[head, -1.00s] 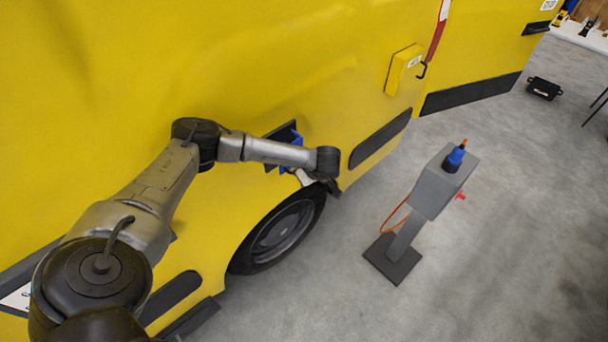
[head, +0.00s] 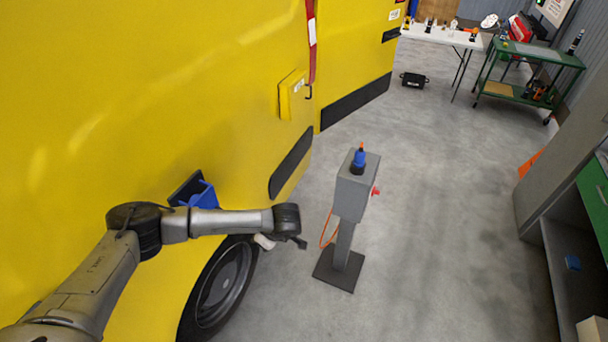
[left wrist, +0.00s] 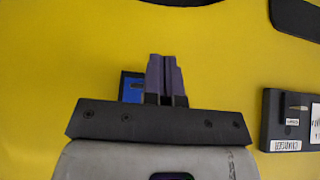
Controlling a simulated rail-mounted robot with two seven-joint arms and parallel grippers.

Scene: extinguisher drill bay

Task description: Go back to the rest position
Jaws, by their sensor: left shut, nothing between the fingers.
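My left arm comes in from the left in the head view, along the side of the yellow van (head: 120,110). My left gripper (head: 299,242) is at its end, small and partly hidden by the wrist, low in front of the van near the wheel. In the left wrist view my left gripper (left wrist: 164,75) has its two fingers together with nothing between them. They point at the yellow panel (left wrist: 60,60). My right gripper is in neither view.
A blue holder (head: 200,194) sits on the van's side just behind my arm. A grey pedestal (head: 352,200) with a blue-and-orange item stands right of my wrist. A green cart (head: 530,55) and white table (head: 440,36) are far back. Grey floor (head: 440,200) between is open.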

